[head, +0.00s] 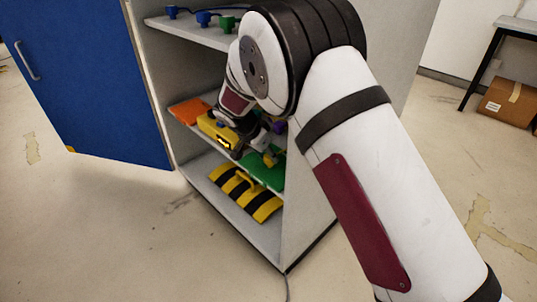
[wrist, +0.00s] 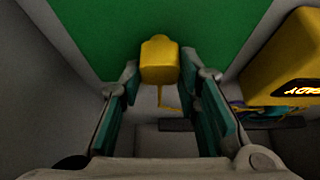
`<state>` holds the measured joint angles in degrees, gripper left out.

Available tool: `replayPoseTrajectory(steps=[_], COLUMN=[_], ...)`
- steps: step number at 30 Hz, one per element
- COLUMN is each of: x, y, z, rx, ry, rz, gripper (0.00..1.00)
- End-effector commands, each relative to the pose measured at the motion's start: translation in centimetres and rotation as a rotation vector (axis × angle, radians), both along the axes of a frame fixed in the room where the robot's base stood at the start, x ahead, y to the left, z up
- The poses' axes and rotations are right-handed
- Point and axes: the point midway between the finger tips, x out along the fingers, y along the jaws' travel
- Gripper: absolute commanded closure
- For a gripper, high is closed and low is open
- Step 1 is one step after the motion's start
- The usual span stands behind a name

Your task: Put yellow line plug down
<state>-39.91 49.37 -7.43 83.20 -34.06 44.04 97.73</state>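The yellow line plug (wrist: 160,60) is between the fingertips of my gripper (wrist: 160,75) in the wrist view, with both fingers close against its sides. A thin yellow cord hangs from it toward the palm. The green mat (wrist: 150,22) lies just beyond the plug. In the head view the plug (head: 270,156) shows low over the green mat (head: 265,174) on the middle shelf, near my gripper (head: 262,146). I cannot tell whether the plug touches the mat. My arm hides part of the shelf.
A yellow phone (head: 217,131) with a lit display stands left of the green mat, close to my gripper. An orange mat (head: 187,111) lies farther left. Blue and green plugs (head: 204,19) stand on the top shelf. The blue door (head: 90,80) is open.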

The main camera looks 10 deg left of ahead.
Motion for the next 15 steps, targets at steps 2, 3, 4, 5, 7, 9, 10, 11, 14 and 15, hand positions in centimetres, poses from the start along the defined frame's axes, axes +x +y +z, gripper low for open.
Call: replayPoseTrajectory(steps=[2,3,4,5,7,9,10,11,14,15], x=[-0.01,-0.01,-0.01,-0.01,-0.01,-0.01,0.0,0.0,0.0,-0.02], y=[0.0,0.0,-0.01,-0.01,-0.01,-0.01,-0.01,-0.01,-0.02,0.01], z=[0.0,0.0,0.0,0.0,0.0,0.0,0.01,0.04,0.31,0.54], rx=[0.0,0.0,0.0,0.0,0.0,0.0,0.0,0.0,0.0,0.0], ry=[0.0,0.0,0.0,0.0,0.0,0.0,0.0,0.0,0.0,0.0], rz=[0.0,0.0,0.0,0.0,0.0,0.0,0.0,0.0,0.0,0.0], gripper=[0.51,0.51,0.51,0.51,0.51,0.51,0.51,0.51,0.51,0.51])
